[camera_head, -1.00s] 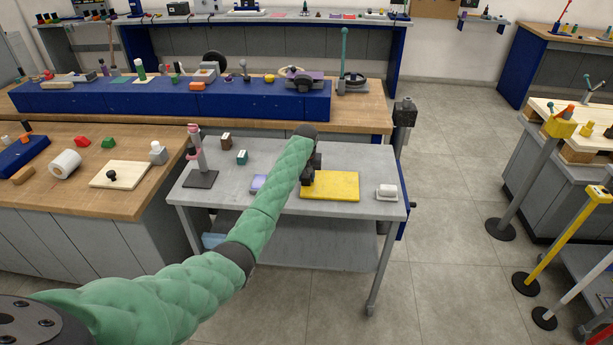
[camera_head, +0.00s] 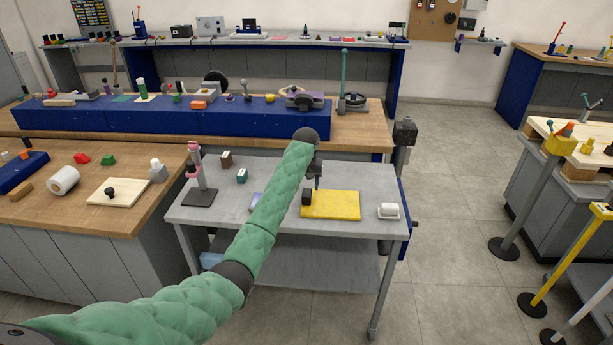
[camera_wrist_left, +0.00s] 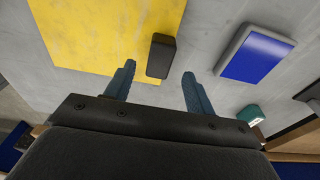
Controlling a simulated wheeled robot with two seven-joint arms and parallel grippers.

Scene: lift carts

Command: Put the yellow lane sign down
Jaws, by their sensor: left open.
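The yellow lane sign (camera_head: 340,206) lies flat on the grey cart top (camera_head: 372,177). A black block (camera_head: 306,197) stands at its left edge, and looks like its handle. My left gripper (camera_head: 318,186) is just above and behind the sign, open and empty. In the left wrist view the sign (camera_wrist_left: 100,35) shows beyond the fingers, and the black block (camera_wrist_left: 161,56) lies between and beyond the open fingertips (camera_wrist_left: 160,72), apart from both. My right gripper is not in view.
On the cart stand a pink-clamped post (camera_head: 200,175), small dark and teal blocks (camera_head: 241,176), a white block (camera_head: 388,211) and a blue-topped block (camera_wrist_left: 258,56), mostly behind my arm in the head view. A wooden bench (camera_head: 130,195) adjoins the left. Posts stand right, beyond clear floor.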

